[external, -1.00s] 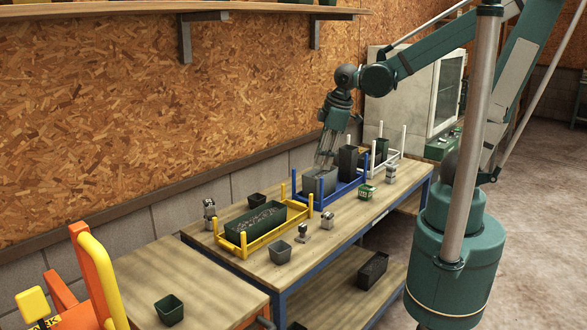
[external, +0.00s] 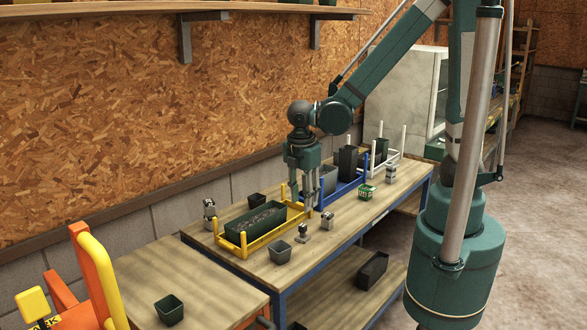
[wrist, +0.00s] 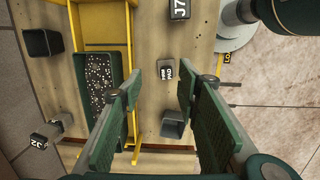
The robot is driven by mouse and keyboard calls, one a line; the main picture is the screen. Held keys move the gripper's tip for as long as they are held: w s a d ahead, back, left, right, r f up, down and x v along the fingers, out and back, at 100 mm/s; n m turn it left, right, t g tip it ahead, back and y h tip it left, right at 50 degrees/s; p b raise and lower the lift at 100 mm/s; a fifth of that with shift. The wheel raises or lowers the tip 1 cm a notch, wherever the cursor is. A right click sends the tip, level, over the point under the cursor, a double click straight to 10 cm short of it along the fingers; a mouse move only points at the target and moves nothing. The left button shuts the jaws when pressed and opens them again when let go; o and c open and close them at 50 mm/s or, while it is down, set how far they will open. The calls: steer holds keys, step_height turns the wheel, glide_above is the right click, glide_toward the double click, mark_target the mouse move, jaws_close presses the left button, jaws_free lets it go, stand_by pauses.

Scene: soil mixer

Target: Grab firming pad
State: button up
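The firming pad (external: 302,232) is a small grey piece with an upright top, standing on the table to the right of the yellow frame. In the wrist view it shows as a small block with a white label (wrist: 167,73), between and just beyond my fingertips. My gripper (external: 304,205) points down, above the table near the pad and the right end of the yellow frame. In the wrist view my gripper (wrist: 160,88) has its two green fingers well apart, with nothing held between them.
A dark trough of soil (external: 254,222) sits in the yellow frame (external: 243,249). Block J7 (external: 327,221) and block J2 (external: 209,210) stand nearby. A black pot (external: 257,200) is behind. A blue frame (external: 345,188) holds containers.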

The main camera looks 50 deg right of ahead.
mark_target(303, 225)
steer(key=shift+s+a+f+n+h, duration=0.15)
steer(key=shift+s+a+f+n, duration=0.15)
steer(key=shift+a+f, duration=0.25)
steer(key=shift+s+a+f+n+h, duration=0.15)
steer(key=shift+a+f+n, duration=0.25)
steer(key=shift+f, duration=0.2)
steer(key=shift+d+f, duration=0.15)
steer(key=shift+f, duration=1.15)
steer(key=shift+d+f+b, duration=0.15)
steer(key=shift+d+f, duration=0.05)
steer(key=shift+f, duration=1.1)
steer(key=shift+d+f+b, duration=0.15)
steer(key=shift+f, duration=1.15)
steer(key=c, duration=1)
